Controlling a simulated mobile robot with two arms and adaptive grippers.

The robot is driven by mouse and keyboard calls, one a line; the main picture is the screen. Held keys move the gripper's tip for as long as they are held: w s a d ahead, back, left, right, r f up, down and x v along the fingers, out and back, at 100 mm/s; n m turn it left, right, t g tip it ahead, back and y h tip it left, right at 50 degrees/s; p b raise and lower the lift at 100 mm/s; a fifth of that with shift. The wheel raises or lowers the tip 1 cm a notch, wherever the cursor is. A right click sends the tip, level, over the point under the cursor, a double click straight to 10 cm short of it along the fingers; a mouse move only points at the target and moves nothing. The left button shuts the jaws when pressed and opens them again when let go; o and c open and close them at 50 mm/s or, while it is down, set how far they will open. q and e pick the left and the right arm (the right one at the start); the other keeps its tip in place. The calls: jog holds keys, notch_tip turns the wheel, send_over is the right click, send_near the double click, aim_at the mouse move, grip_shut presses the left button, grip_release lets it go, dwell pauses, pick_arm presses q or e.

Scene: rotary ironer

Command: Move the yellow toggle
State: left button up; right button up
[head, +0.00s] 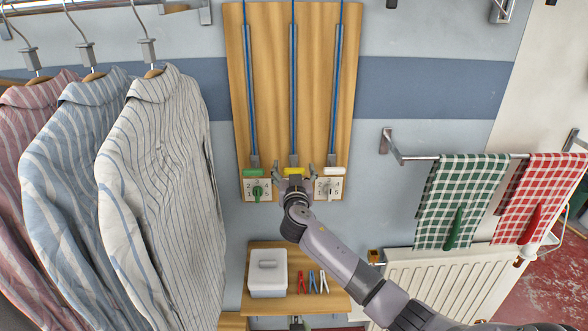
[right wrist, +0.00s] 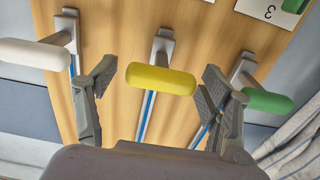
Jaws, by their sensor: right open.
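The yellow toggle (head: 294,170) is the middle one of three toggles low on the wooden board. In the right wrist view the yellow toggle (right wrist: 160,80) is a rounded bar on a grey bracket over a blue strip. My right gripper (head: 293,176) is in front of it, with its fingers spread to either side. In the right wrist view the open fingers (right wrist: 158,92) stand left and right of the bar, with visible gaps. The gripper's palm and wrist hide the board below the toggle in the head view. My left gripper is not in view.
A green toggle (head: 253,172) and a white toggle (head: 334,171) flank the yellow one closely. Striped shirts (head: 160,170) hang at left, checked towels (head: 462,200) at right. Below, a wooden shelf (head: 258,305) holds a white box (head: 267,274) and pegs (head: 313,283).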

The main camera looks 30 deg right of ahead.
jog(key=shift+c, duration=0.4)
jog(key=c, duration=1.6)
jog(key=shift+c, duration=0.2)
